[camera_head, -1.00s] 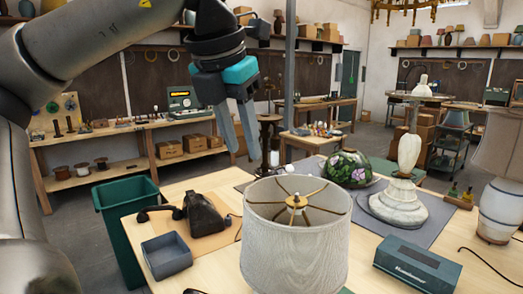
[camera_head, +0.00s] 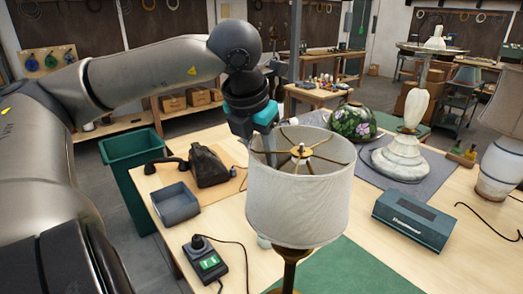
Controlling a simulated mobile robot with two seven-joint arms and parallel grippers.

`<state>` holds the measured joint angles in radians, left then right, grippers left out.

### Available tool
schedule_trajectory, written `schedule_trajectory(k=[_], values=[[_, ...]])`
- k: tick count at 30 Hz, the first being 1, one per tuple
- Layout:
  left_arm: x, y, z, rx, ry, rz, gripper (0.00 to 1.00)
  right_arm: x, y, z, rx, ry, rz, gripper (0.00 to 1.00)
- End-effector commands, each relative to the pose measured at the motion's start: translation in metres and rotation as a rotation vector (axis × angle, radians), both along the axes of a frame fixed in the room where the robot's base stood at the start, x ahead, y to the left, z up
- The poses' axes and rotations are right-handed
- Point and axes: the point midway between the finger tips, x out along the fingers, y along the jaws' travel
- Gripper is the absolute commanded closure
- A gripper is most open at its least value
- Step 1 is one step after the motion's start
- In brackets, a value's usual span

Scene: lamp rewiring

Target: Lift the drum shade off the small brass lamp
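The drum shade (camera_head: 298,205) is pale fabric with brass spokes and a central brass hub (camera_head: 301,152). It stands upright over the small lamp's brass stem (camera_head: 290,262), which shows below its lower rim; the lamp's foot is out of the picture. My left gripper (camera_head: 262,143) points down at the shade's far left rim. One finger shows inside the rim; the other is mostly hidden, so I cannot tell whether it grips the wall. My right gripper is not in view.
A grey tray (camera_head: 176,203), a black telephone (camera_head: 207,166) and a black device with a green display (camera_head: 206,262) lie left of the lamp. A teal box (camera_head: 413,219) is on the right. A flowered glass shade (camera_head: 353,122) and a white stone lamp (camera_head: 403,158) stand behind.

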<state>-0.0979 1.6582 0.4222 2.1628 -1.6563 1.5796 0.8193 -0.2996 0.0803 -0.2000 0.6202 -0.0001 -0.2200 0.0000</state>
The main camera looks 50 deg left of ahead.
Motion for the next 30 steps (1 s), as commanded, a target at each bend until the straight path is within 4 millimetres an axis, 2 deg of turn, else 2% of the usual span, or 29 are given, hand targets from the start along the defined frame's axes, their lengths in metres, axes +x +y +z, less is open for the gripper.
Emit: schedule_trajectory(k=[11,21,30], values=[[0.0017,0.0008,-0.0045,-0.001,0.000,0.000,0.61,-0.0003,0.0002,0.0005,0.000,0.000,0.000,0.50],[0.0017,0.0008,-0.0041,0.000,-0.001,0.000,0.99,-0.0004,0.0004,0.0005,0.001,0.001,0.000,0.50],[0.0017,0.0010,-0.0040,0.000,-0.001,0.000,1.00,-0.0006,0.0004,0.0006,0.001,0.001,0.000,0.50]])
